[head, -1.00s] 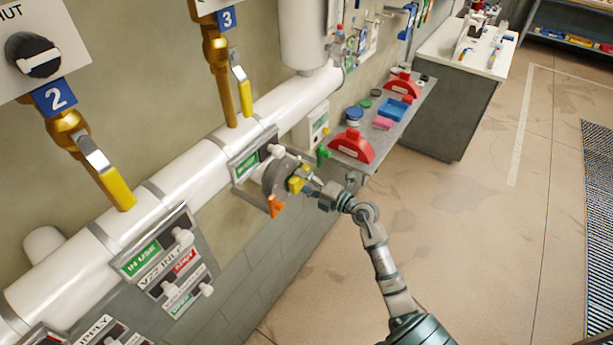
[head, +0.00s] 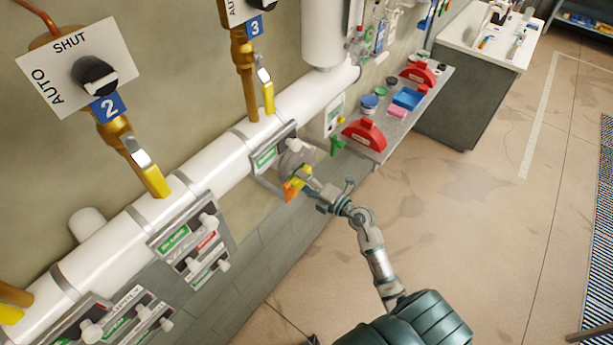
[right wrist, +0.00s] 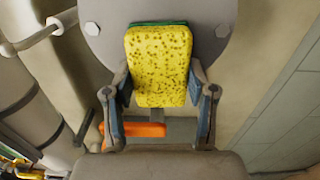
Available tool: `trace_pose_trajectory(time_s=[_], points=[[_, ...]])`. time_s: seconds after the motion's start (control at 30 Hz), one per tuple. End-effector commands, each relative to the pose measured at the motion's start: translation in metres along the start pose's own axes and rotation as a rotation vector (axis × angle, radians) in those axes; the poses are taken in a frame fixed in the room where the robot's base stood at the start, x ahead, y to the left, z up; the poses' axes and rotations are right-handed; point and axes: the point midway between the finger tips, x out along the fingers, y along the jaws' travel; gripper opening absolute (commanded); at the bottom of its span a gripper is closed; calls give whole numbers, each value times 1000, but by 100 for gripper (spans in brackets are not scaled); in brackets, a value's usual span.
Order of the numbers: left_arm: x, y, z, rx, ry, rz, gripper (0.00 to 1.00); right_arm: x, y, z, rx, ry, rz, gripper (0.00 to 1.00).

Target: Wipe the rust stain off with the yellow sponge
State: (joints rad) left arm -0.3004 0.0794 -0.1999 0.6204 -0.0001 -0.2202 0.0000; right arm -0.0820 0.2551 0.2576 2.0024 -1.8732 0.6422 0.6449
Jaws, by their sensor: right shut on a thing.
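The yellow sponge (right wrist: 158,65) has dark specks and a green backing. It stands upright between the two fingers of my right gripper (right wrist: 160,98), which is shut on it. In the head view the sponge (head: 304,170) is small, at the end of my right arm beside the pipe. A grey round plate (right wrist: 102,45) with bolts lies right behind the sponge; I cannot tell whether they touch. No rust stain can be made out; the sponge covers the plate's middle. My left gripper is not in view.
An orange handle (right wrist: 140,129) is below the sponge. A white pipe (head: 215,170) with yellow-handled valves and label panels runs along the wall. A grey shelf (head: 395,130) holds red, blue and pink items. Open floor (head: 470,210) lies to the right.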

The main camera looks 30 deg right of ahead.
Motion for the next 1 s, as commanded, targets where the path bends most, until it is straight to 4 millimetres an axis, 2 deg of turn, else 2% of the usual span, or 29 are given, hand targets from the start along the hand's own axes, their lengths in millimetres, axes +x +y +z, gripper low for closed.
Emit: trace_pose_trajectory(time_s=[0.13, 0.5, 0.77, 1.0], points=[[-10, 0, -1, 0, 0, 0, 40, 0, 5, 1, 1, 0, 0, 23], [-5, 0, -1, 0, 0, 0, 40, 2, 1, 33, 0, -2, 0, 23], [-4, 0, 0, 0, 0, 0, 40, 3, 1, 43, 1, -2, 1, 23], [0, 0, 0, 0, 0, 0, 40, 2, -1, 66, 0, -2, 1, 23]])
